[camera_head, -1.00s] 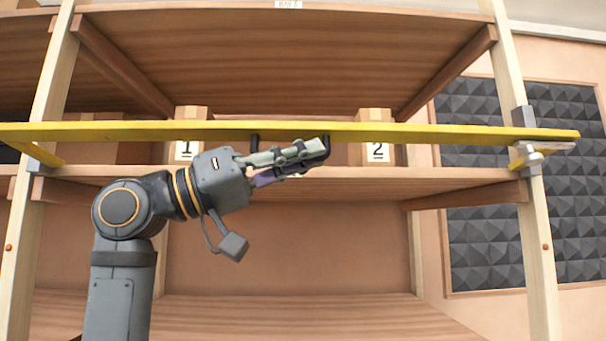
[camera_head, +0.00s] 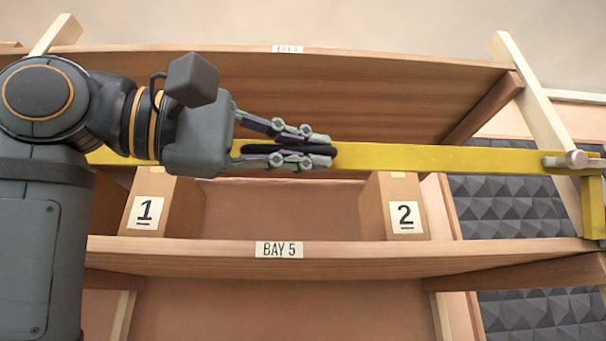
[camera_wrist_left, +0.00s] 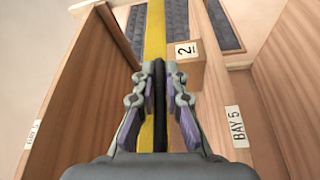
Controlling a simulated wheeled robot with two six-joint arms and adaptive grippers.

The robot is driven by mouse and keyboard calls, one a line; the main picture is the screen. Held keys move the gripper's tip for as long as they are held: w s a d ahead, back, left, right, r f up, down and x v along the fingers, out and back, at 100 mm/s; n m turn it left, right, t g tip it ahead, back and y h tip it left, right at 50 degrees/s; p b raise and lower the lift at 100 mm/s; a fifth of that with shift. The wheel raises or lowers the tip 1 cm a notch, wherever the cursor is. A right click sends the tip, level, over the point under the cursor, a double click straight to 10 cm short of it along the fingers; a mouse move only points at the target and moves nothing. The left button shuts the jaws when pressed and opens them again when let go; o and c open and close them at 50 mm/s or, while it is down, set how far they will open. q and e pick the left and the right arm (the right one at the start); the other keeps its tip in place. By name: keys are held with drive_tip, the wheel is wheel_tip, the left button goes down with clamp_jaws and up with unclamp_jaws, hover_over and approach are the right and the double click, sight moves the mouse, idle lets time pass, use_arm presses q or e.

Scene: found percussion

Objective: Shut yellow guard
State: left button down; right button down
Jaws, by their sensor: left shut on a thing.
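The yellow guard (camera_head: 450,158) is a long flat bar running across the front of the bay, level with the box tops in the head view. The guard also shows in the wrist view (camera_wrist_left: 155,40). My left gripper (camera_head: 325,150) is shut on the guard's black handle (camera_head: 285,149). In the left wrist view the black handle (camera_wrist_left: 159,110) lies between the fingers (camera_wrist_left: 159,85). My left wrist hides the guard's left part. My right gripper is not in view.
A wooden post (camera_head: 540,90) and dark foam panels (camera_head: 510,210) are at right.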

use_arm(q)
drive_tip(key=shift+w+r+n+y+p, duration=0.35)
drive_tip(key=shift+w+r+n, duration=0.3)
drive_tip(key=shift+n, duration=0.25)
drive_tip(key=shift+w+r+n+y+p, duration=0.3)
drive_tip(key=shift+w+n+p, duration=0.1)
drive_tip(key=shift+w+n, duration=0.2)
drive_tip(key=shift+w+r, duration=0.15)
drive_tip(key=shift+w, duration=0.35)
drive_tip(key=c, duration=1.4)
unclamp_jaws()
drive_tip(key=shift+w, duration=0.1)
